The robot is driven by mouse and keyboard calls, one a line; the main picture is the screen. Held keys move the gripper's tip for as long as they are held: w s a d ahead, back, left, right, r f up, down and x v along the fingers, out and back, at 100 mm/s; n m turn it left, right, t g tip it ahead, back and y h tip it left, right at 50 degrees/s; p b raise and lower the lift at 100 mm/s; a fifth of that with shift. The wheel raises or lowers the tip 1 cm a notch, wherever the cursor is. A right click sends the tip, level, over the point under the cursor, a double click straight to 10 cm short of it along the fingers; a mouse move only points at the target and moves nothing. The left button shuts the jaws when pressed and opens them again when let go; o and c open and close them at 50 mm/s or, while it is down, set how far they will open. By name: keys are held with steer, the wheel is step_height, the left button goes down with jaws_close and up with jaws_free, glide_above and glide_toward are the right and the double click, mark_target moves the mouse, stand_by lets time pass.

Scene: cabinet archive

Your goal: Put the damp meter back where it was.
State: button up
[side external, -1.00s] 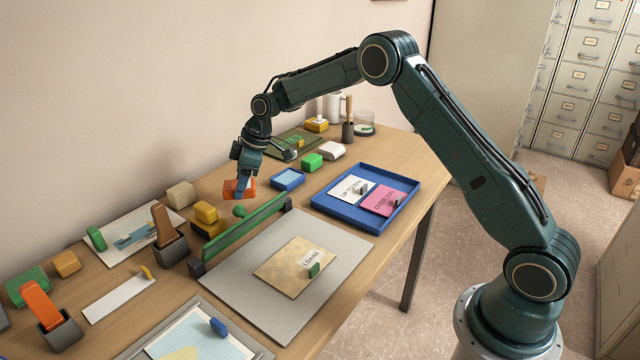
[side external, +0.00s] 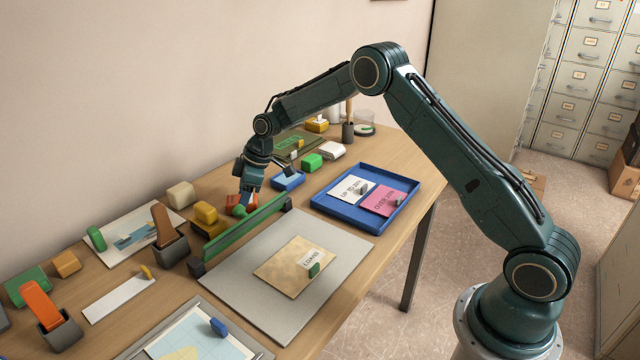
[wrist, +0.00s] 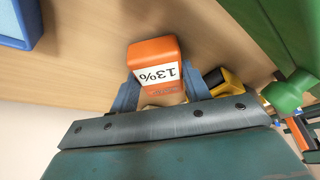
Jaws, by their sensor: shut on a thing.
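The damp meter is an orange block (wrist: 153,60) with a white label reading 13%. In the wrist view it sits between the two blue fingers of my gripper (wrist: 160,92), which is shut on it. In the side view my gripper (side external: 244,200) holds the damp meter (side external: 232,201) just behind the long green bar (side external: 245,224). The bar and the fingers hide part of the meter. I cannot tell whether its underside touches the table.
A green knob (side external: 239,211) is close in front of the meter. A yellow block (side external: 206,212) stands to the left, and a blue box (side external: 288,180) to the right. A blue tray (side external: 330,201) with cards lies further right. A grey mat (side external: 335,250) lies in front of the bar.

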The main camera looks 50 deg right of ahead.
steer(key=o, duration=1.1)
steer(key=shift+f, duration=0.1)
steer(key=shift+o, duration=0.2)
steer(key=v, duration=1.2)
steer(key=shift+r, duration=0.2)
